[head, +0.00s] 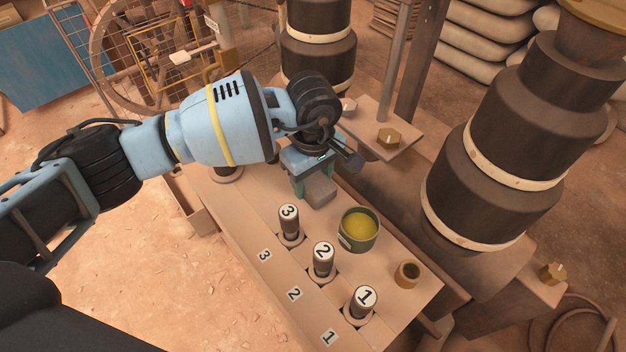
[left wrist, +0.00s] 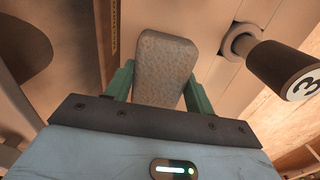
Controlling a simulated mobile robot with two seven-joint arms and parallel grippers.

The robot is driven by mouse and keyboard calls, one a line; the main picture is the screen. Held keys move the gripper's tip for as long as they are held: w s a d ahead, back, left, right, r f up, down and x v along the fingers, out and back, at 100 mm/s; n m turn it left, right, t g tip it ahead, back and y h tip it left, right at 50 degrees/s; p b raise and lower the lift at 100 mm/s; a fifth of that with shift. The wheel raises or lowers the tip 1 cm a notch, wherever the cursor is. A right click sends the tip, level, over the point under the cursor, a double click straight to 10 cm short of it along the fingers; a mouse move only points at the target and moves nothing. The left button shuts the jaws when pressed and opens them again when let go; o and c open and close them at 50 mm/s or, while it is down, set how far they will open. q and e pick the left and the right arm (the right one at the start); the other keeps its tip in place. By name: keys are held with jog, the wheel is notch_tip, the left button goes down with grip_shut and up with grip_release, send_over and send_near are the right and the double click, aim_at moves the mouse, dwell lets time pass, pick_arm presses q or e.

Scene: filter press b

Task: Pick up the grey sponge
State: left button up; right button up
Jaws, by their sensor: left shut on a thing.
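The grey sponge (head: 320,191) is a small block at the far part of the bench, beyond the numbered plugs. It also shows in the left wrist view (left wrist: 163,66), upper middle, between the two green fingers. My left gripper (head: 312,178) points down and is shut on the sponge from both sides. The sponge's lower end is close to the bench top; I cannot tell whether it touches. The gripper hides its upper part in the head view. My right gripper is not in view.
On the bench (head: 227,210), plugs 3 (head: 289,222), 2 (head: 322,259) and 1 (head: 360,303) stand in a row. A green tin (head: 358,229) with yellow contents stands near the sponge, and a brass ring (head: 407,274) is at the right. Large dark stepped columns (head: 499,150) rise behind.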

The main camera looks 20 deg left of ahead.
aim_at(313, 179)
pick_arm(q)
notch_tip(313, 179, up, 9)
jog(key=shift+f+p, duration=0.15)
jog(key=shift+p, duration=1)
jog(key=shift+r, duration=0.2)
jog(key=o, duration=0.4)
jog(key=c, duration=0.3)
jog(key=s+a+r+m, duration=0.2)
jog(key=s+a+m, duration=0.2)
jog(key=s, duration=0.3)
jog(key=s+a+r+m, duration=0.3)
jog(key=s+a+m, duration=0.2)
jog(key=s+m, duration=0.1)
jog(key=shift+s+m, duration=0.4)
jog(key=shift+s, duration=0.5)
jog(key=shift+a+r, duration=0.1)
jog(key=shift+a, duration=0.05)
